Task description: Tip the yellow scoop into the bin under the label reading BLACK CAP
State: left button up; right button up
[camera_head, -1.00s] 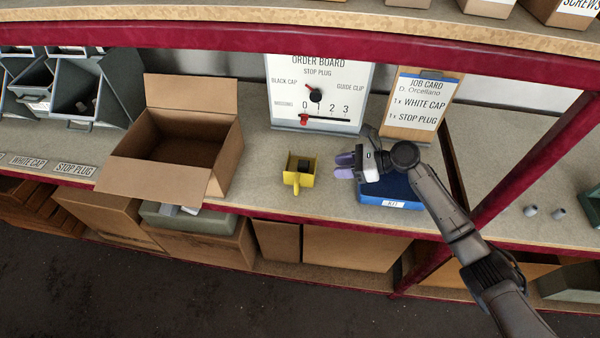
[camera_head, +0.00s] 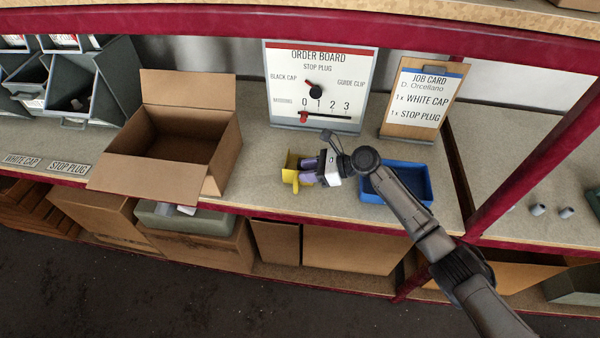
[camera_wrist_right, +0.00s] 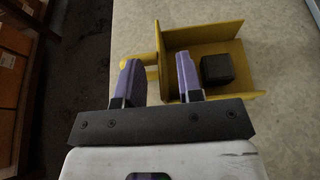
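The yellow scoop (camera_head: 290,176) stands on the shelf right of the open cardboard box. In the right wrist view, the scoop (camera_wrist_right: 205,34) holds a dark block (camera_wrist_right: 217,69), and its short handle (camera_wrist_right: 152,72) points left. My right gripper (camera_head: 308,170) is beside the scoop and partly covers it in the head view. In the right wrist view, the gripper (camera_wrist_right: 160,75) is open, its purple fingers apart near the handle; contact is unclear. Grey bins (camera_head: 85,95) stand at the far left; no bin label reading BLACK CAP is legible. My left gripper is not in view.
The open cardboard box (camera_head: 140,177) stands between scoop and bins. A blue tray (camera_head: 425,165) lies right of the scoop. The order board (camera_head: 317,85) and job card (camera_head: 422,98) stand behind. Front shelf labels read WHITE CAP (camera_head: 20,160) and STOP PLUG (camera_head: 69,167).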

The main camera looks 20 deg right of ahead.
jog(key=shift+x, duration=1.15)
jog(key=shift+c, duration=0.2)
grip_shut()
jog(key=shift+d, duration=0.1)
